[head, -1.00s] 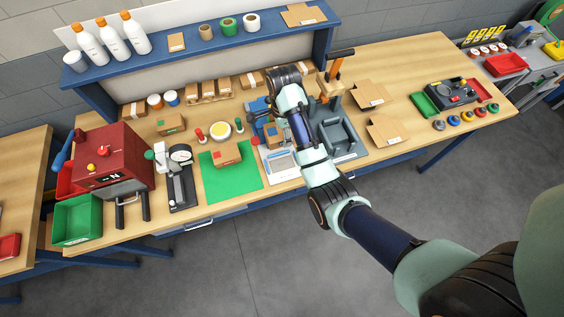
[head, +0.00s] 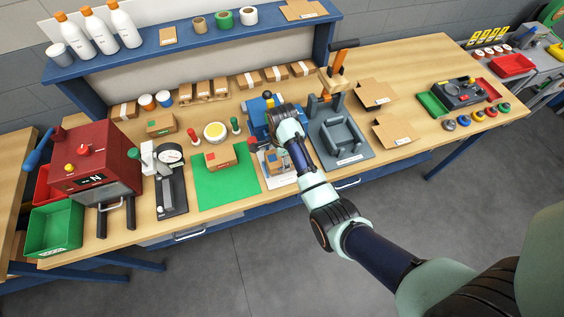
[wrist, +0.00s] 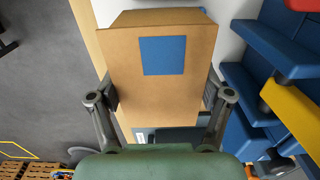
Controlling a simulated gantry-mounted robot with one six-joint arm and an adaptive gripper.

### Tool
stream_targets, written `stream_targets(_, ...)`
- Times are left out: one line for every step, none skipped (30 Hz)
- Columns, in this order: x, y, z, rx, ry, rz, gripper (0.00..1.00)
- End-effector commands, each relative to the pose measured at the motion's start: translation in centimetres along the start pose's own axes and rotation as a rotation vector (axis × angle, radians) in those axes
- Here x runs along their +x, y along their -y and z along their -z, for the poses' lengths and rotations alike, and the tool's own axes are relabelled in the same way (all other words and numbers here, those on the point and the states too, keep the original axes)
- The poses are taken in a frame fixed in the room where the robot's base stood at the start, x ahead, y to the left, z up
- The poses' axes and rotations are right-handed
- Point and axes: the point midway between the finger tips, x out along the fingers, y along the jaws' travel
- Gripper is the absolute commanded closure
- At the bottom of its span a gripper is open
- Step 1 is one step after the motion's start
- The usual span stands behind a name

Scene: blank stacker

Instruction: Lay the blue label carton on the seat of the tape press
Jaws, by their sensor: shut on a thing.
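The blue label carton (wrist: 145,85) is a brown box with a square blue label, held between the two fingers of my gripper (wrist: 163,97) in the wrist view. In the head view the carton (head: 277,163) shows below my wrist, over a pale plate; I cannot tell whether it touches anything. My fingers are largely hidden there. A blue machine (head: 258,117) stands behind the carton, and its stepped blue side (wrist: 267,50) shows right of it in the wrist view. A dark grey fixture (head: 343,140) with an orange lever stands to the right. Which one is the tape press is unclear.
A red-label carton (head: 219,157) lies on a green mat (head: 208,190) to the left. A dial gauge (head: 170,156) and a red machine (head: 105,165) stand farther left. Open flat cartons (head: 398,133) lie right of the grey fixture. The bench's far middle right is bare.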

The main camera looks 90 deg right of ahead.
Motion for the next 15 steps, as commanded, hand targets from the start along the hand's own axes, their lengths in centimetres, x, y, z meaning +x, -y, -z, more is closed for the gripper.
stream_targets(1.3,-0.1,0.0,0.000,0.000,-0.005,0.58)
stream_targets(1.8,-0.1,0.0,0.000,0.000,-0.003,0.58)
stream_targets(2.3,-0.1,0.0,0.000,0.000,-0.004,0.58)
stream_targets(2.6,-0.1,0.0,0.000,0.000,-0.002,0.58)
stream_targets(2.7,-0.1,0.0,0.000,0.000,-0.001,0.58)
stream_targets(2.8,-0.1,0.0,0.000,0.000,-0.001,0.58)
stream_targets(2.8,-0.1,0.0,0.000,0.000,0.000,0.58)
stream_targets(2.8,-0.1,0.0,0.000,0.000,0.000,0.58)
stream_targets(2.7,-0.1,0.0,0.000,0.000,0.000,0.58)
stream_targets(2.7,-0.1,0.0,0.000,0.000,0.000,0.58)
stream_targets(2.7,-0.1,0.0,0.000,0.000,0.000,0.58)
stream_targets(2.8,-0.1,0.0,0.000,0.000,0.000,0.58)
stream_targets(2.8,-0.1,0.0,0.000,0.000,0.000,0.58)
stream_targets(2.9,-0.1,0.0,0.000,0.000,-0.001,0.58)
stream_targets(3.1,-0.1,0.0,0.000,0.000,-0.001,0.58)
